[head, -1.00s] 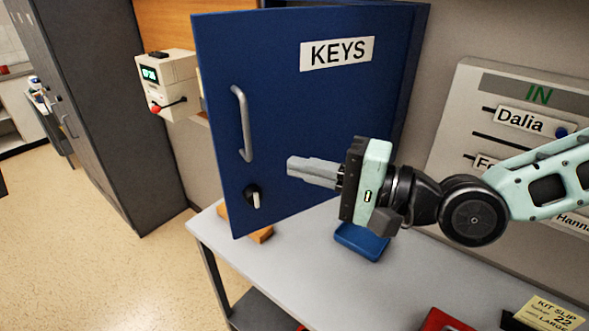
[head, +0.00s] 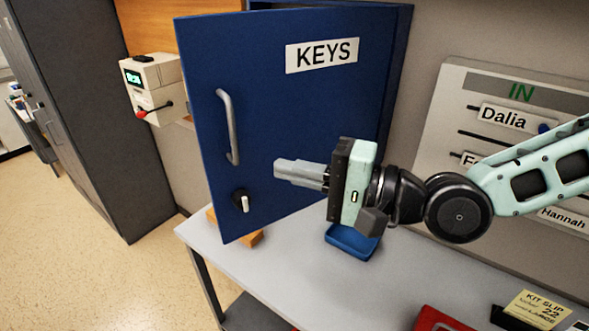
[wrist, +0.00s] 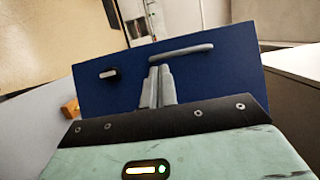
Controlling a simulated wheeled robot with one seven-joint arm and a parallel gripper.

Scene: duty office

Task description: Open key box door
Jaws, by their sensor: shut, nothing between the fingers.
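The key box door (head: 300,120) is a dark blue panel with a KEYS label (head: 322,54). It stands partly open, swung out from the box body (head: 398,60) at its right edge. A grey bar handle (head: 229,127) is upright near its left edge, with a dark knob with a pale lever (head: 241,201) below. My gripper (head: 277,169) is shut and empty in front of the door's outer face, right of the handle. In the wrist view the shut fingers (wrist: 157,86) point at the blue door (wrist: 220,80), below the handle (wrist: 181,53); contact cannot be told.
A grey table (head: 290,265) lies below, with a blue tray (head: 352,243) and an orange-brown block (head: 252,238). A beige device (head: 152,87) hangs left of the door. An IN board (head: 455,105) is on the right wall. A dark cabinet (head: 100,120) stands at left.

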